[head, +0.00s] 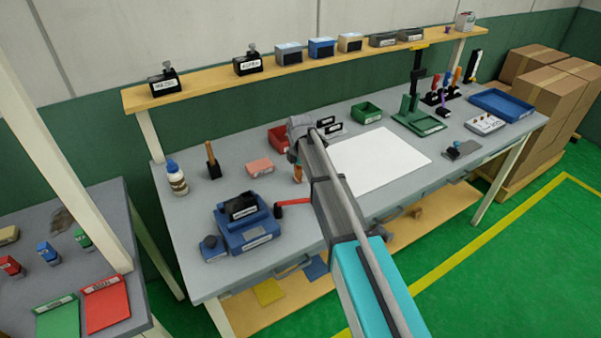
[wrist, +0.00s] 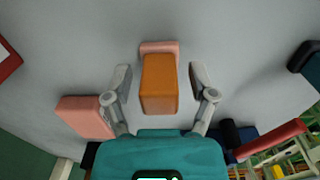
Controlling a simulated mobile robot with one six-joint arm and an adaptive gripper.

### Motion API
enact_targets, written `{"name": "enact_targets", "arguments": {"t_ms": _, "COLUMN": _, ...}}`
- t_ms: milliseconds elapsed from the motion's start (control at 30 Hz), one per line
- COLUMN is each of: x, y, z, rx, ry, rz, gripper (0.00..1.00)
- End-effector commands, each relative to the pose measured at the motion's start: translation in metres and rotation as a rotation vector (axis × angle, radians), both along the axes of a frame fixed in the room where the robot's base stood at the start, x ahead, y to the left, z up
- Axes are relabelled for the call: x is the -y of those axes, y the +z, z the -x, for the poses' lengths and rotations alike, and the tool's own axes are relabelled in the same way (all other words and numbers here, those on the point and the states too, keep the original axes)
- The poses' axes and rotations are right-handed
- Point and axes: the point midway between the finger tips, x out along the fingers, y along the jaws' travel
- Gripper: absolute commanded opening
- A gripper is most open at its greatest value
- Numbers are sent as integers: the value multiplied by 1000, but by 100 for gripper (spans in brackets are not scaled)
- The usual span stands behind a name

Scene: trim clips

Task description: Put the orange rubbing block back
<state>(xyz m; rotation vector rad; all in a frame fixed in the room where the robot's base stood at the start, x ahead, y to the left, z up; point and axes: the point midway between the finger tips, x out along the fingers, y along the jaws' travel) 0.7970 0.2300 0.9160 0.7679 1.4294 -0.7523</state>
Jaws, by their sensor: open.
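The orange rubbing block (wrist: 159,84) stands between my gripper's two fingers in the wrist view, with a gap on each side. A pink piece (wrist: 158,47) shows just beyond or under its far end; I cannot tell whether they touch. In the head view only a small part of the orange block (head: 297,174) shows beside my arm. My gripper (wrist: 160,76) is open, its fingers straddling the block. A separate pink block (head: 260,167) lies on the bench to the left; it also shows in the wrist view (wrist: 84,116).
A red bin (head: 279,139) is behind my gripper. A white sheet (head: 385,160) lies to the right. A dark holder (head: 213,169) and a bottle (head: 177,180) stand left.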

Motion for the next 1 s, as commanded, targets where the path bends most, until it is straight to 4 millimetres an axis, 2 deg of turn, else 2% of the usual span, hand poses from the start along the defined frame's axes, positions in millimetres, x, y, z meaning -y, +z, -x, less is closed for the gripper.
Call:
{"name": "enact_targets", "arguments": {"t_ms": 367, "x": 0, "y": 7, "z": 0, "rx": 0, "ry": 0, "rz": 0, "gripper": 73}}
{"name": "enact_targets", "arguments": {"t_ms": 1000, "x": 1, "y": 57, "z": 0, "rx": 0, "ry": -1, "rz": 0, "gripper": 73}}
